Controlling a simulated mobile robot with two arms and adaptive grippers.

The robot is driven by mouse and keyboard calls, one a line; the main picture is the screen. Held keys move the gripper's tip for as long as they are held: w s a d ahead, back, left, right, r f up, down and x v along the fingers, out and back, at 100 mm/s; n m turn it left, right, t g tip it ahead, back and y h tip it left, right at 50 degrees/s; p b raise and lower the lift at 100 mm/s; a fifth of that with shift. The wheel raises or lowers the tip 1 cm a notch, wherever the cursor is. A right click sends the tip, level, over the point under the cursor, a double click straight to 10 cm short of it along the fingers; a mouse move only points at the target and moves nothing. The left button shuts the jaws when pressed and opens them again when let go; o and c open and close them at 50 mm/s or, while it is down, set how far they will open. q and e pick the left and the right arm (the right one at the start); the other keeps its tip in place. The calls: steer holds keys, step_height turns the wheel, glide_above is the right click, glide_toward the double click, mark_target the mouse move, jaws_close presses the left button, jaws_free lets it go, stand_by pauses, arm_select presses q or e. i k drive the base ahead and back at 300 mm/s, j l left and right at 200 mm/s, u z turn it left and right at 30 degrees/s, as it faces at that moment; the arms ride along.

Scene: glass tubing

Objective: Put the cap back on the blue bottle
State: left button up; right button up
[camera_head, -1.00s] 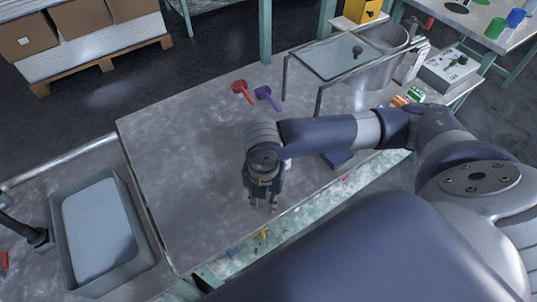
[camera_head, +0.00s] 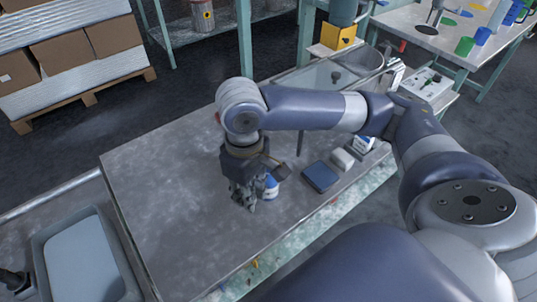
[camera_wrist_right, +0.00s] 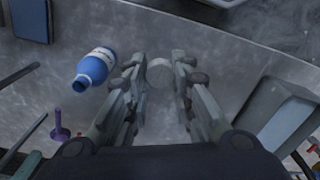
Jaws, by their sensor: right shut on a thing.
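The blue bottle (camera_head: 271,187) has a white label and appears to stand upright on the grey table (camera_head: 160,185). The right wrist view shows it, open-necked (camera_wrist_right: 95,67), left of my right gripper's fingers. My right gripper (camera_head: 245,203) points down just left of the bottle in the head view, partly overlapping it. In the right wrist view my right gripper (camera_wrist_right: 160,66) is shut on a small pale round cap (camera_wrist_right: 160,75) held between its fingertips. The cap cannot be made out in the head view.
A dark blue pad (camera_head: 320,177) and a small pale box (camera_head: 342,158) lie right of the bottle. A grey tray (camera_head: 52,243) stands beyond the table's left edge. A purple item (camera_wrist_right: 58,126) shows in the right wrist view. The table's left half is clear.

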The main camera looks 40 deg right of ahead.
mark_target(272, 192)
steer(key=k+l, duration=0.1)
steer(key=l, duration=1.45)
steer(key=i+u, duration=0.05)
